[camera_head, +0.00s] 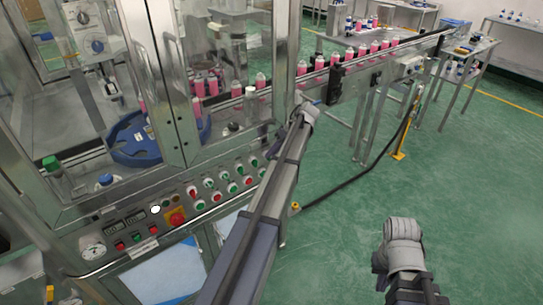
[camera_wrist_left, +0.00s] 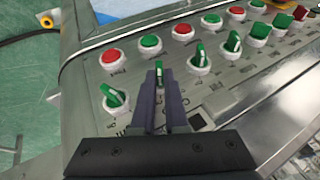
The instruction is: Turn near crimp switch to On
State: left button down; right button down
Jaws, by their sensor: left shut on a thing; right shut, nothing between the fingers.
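The control panel (camera_head: 147,232) with rows of buttons and green-handled rotary switches shows at lower left in the head view. In the left wrist view my left gripper (camera_wrist_left: 160,88) is shut on a green switch handle (camera_wrist_left: 158,72), which points roughly up the picture between the two fingertips. A second green switch (camera_wrist_left: 113,97) to its left is tilted diagonally. Another switch (camera_wrist_left: 200,57) stands to its right. The labels are too small to read.
Red buttons (camera_wrist_left: 111,56) and green buttons (camera_wrist_left: 150,43) sit close beside the switches. A glass-walled machine with a blue turntable (camera_head: 133,140) stands behind the panel. A conveyor (camera_head: 372,58) carries several pink cans. Green floor is open at right.

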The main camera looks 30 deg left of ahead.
pick_arm(q)
jog(key=shift+f+g+y+b, duration=0.15)
jog(key=shift+g+y+b, duration=0.15)
jog(key=shift+g, duration=0.1)
dwell(0.3)
jog(key=c, duration=0.9)
grip_release()
jog(key=shift+c, duration=0.2)
jog(key=shift+w, duration=0.1)
jog(key=p+v, duration=0.6)
jog(key=v, duration=0.2)
